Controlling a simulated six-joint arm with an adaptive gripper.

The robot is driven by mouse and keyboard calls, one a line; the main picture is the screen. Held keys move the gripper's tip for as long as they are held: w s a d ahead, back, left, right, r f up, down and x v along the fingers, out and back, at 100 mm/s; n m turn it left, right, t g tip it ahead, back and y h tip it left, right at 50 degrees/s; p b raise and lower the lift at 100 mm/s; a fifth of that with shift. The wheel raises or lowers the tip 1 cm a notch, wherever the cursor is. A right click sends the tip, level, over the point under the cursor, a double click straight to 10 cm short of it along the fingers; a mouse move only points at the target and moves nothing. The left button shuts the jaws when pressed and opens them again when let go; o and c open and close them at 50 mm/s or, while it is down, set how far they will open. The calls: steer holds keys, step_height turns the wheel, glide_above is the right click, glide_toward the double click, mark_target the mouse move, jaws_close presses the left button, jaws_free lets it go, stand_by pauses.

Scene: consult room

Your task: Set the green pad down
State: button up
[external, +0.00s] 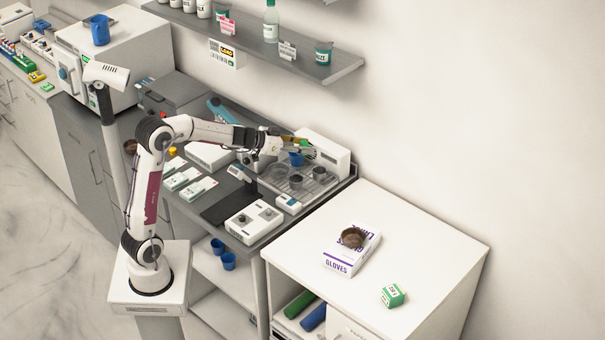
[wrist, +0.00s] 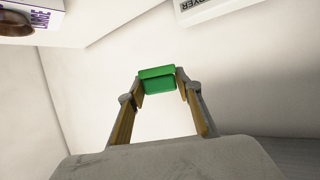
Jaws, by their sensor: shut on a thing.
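The green pad (wrist: 157,80) is between the two fingertips of my gripper (wrist: 158,88) in the wrist view, held across the tips with its green face showing. The fingers are shut on it. In the external view my gripper (external: 304,147) is stretched out to the right, over the back of the grey bench by the white box-shaped device (external: 325,151). The pad is very small there, and its height above any surface cannot be told.
A blue cup (external: 296,159) and dark cups (external: 319,173) stand on a tray near my gripper. A shelf (external: 300,55) hangs above.

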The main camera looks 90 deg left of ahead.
steer(key=w+d+f+m+h, duration=0.1)
steer(key=w+d+f, duration=0.2)
steer(key=d, duration=0.6)
steer(key=w+d+f+m+h, duration=0.1)
steer(key=w+d+f, duration=0.2)
steer(key=d, duration=0.6)
steer(key=d+f+m+h, duration=0.1)
steer(key=d+f, duration=0.3)
steer(key=d, duration=0.5)
steer(key=s+d+f+t+h, duration=0.1)
steer(key=d+f, duration=0.3)
steer(key=d, duration=0.5)
steer(key=shift+s+d+m, duration=0.15)
steer(key=shift+d+m, duration=0.1)
steer(key=shift+m, duration=0.15)
steer(key=shift+a, duration=0.1)
